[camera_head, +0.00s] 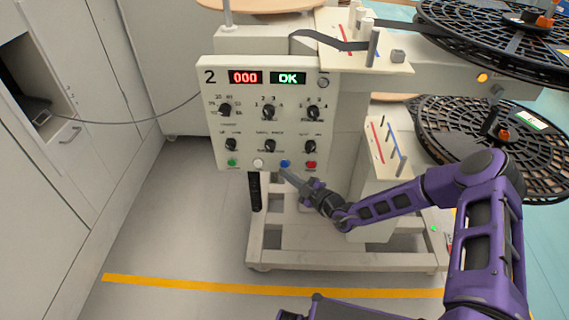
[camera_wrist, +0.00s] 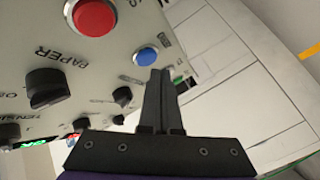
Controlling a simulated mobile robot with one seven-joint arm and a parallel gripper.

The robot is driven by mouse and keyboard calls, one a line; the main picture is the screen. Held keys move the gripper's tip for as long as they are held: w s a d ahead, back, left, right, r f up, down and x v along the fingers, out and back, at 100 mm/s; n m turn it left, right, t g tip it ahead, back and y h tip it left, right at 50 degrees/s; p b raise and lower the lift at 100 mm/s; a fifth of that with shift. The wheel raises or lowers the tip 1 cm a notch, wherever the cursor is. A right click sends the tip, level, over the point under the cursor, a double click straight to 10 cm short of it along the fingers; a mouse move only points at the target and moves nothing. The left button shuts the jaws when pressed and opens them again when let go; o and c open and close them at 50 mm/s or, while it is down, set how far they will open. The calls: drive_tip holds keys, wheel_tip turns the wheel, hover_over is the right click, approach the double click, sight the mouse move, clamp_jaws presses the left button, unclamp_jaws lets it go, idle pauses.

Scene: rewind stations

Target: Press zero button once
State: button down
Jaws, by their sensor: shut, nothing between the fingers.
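The panel (camera_head: 262,130) of station 2 has a row of push buttons along its lower edge: green (camera_head: 231,162), white (camera_head: 258,163), blue (camera_head: 285,163) and red (camera_head: 311,165). Their labels are too small to read, so I cannot tell which is marked zero. The displays read "000" (camera_head: 245,77) and "OK" (camera_head: 288,78). My gripper (camera_head: 286,173) is shut and empty, its tips just below the blue button. In the wrist view the shut fingertips (camera_wrist: 160,72) appear close to the blue button (camera_wrist: 147,56); contact cannot be told. The red button (camera_wrist: 95,16) is at the upper left.
Black selector knobs (camera_head: 269,112) sit above the buttons. Black reels (camera_head: 493,134) and a post plate (camera_head: 388,148) stand to the right of the panel. A white cabinet (camera_head: 70,150) is at the left. The floor (camera_head: 190,230) left of the station is clear.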

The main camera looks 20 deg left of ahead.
drive_tip(key=s+p, duration=0.1)
drive_tip(key=s, duration=0.1)
drive_tip(key=s+d+p, duration=0.1)
drive_tip(key=s+p, duration=0.1)
drive_tip(key=s, duration=0.1)
drive_tip(key=shift+d, duration=0.1)
idle(0.4)
idle(0.7)
